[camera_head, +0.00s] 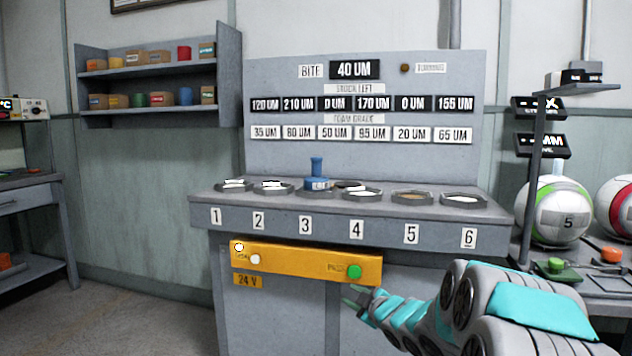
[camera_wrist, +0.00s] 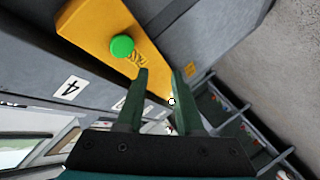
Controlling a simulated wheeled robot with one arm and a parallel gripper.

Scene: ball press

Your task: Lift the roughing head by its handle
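The roughing head (camera_head: 317,177) is a blue piece with an upright knob-like handle and a label I cannot fully read. It stands upright on the press bench (camera_head: 290,203), at or near station 3. My gripper (camera_head: 352,297) is in front of the bench, below the top and to the right of the roughing head, near the green button. In the wrist view my gripper (camera_wrist: 160,73) has its two dark fingers apart with nothing between them. The roughing head does not show in the wrist view.
A yellow panel (camera_head: 305,262) with a green button (camera_head: 355,271) is on the bench front; the button (camera_wrist: 122,46) is close to my fingers. Several dark-rimmed dishes line the bench top. A sign board (camera_head: 360,75) stands behind. A side table with balls (camera_head: 560,210) is at right.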

